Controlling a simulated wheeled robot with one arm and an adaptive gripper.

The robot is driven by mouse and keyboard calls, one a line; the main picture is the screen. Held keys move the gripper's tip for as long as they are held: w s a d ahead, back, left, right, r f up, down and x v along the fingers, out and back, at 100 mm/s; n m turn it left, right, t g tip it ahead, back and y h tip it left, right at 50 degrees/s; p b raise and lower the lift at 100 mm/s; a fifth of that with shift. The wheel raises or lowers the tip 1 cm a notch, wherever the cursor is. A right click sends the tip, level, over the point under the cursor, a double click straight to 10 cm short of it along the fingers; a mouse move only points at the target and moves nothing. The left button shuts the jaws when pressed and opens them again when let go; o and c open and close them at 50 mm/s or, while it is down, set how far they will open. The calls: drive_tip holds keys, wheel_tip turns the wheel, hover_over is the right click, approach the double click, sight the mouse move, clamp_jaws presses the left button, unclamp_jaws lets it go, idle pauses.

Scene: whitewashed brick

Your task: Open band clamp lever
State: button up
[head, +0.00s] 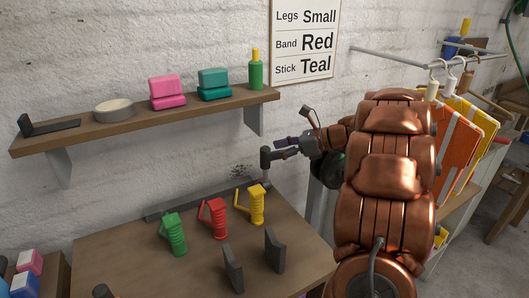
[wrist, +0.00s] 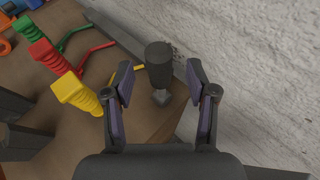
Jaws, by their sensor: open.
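My gripper (wrist: 165,78) is open and empty; its two purple-lined fingers stand either side of a dark upright handle with a cylindrical head (wrist: 159,62) in the wrist view. In the head view my gripper (head: 279,147) is beside that dark head (head: 266,157), at the table's back right corner. I cannot tell whether this is the clamp lever or whether the fingers touch it. Green (head: 173,234), red (head: 213,217) and yellow (head: 256,204) ribbed pieces with bent arms stand in a row on the table. They also show at the left of the wrist view.
The wooden table (head: 130,262) carries two dark upright plates (head: 275,250) in front. A dark strip (head: 190,204) runs along its back edge by the wall. A shelf (head: 130,121) hangs above. A wall sign (head: 306,40) reads Legs Small, Band Red, Stick Teal.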

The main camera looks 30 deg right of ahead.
sight(265, 152)
drive_tip(key=shift+x, duration=2.2)
clamp_jaws()
